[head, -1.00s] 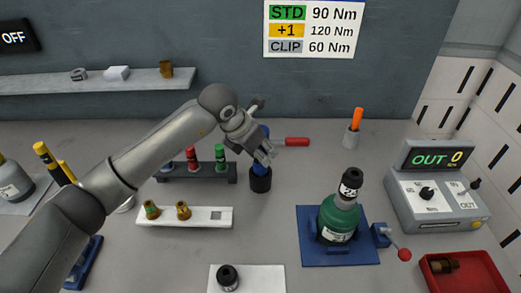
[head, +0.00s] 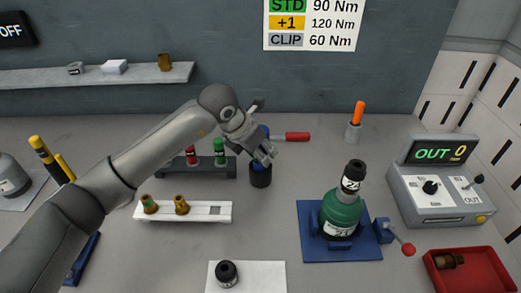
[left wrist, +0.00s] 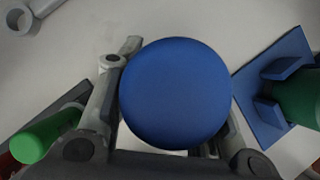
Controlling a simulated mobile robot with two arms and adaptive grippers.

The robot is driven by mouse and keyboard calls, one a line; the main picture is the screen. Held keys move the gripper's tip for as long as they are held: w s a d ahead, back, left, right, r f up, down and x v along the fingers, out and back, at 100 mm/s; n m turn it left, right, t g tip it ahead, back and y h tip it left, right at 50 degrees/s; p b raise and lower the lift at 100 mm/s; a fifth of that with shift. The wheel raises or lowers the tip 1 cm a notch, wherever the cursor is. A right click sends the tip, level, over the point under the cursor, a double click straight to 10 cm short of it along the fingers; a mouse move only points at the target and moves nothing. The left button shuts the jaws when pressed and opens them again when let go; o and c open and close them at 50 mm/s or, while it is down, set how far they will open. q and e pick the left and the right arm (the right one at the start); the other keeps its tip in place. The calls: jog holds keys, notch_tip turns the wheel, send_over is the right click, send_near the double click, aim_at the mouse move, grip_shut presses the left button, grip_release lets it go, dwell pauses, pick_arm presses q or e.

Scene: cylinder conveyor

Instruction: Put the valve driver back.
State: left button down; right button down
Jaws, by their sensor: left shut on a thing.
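My left gripper (head: 264,155) is shut on a blue-handled tool, which I take to be the valve driver (head: 258,164). The gripper hides most of the tool. In the left wrist view the tool's round blue end (left wrist: 175,94) fills the middle, between the fingers. My right gripper is not in view.
A dark rack (head: 210,168) with red and green tools stands left of the holder. A red handle (head: 297,137) lies behind the gripper. A green bottle (head: 342,212) sits in a blue fixture (head: 312,247). A white block (head: 195,214) is in front.

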pick_arm(q)
jog(key=shift+f+b, duration=0.4)
jog(key=c, duration=1)
grip_release()
jog(key=shift+o, duration=0.5)
jog(key=shift+f, duration=0.15)
notch_tip(320, 180, up, 6)
jog(key=p, duration=0.2)
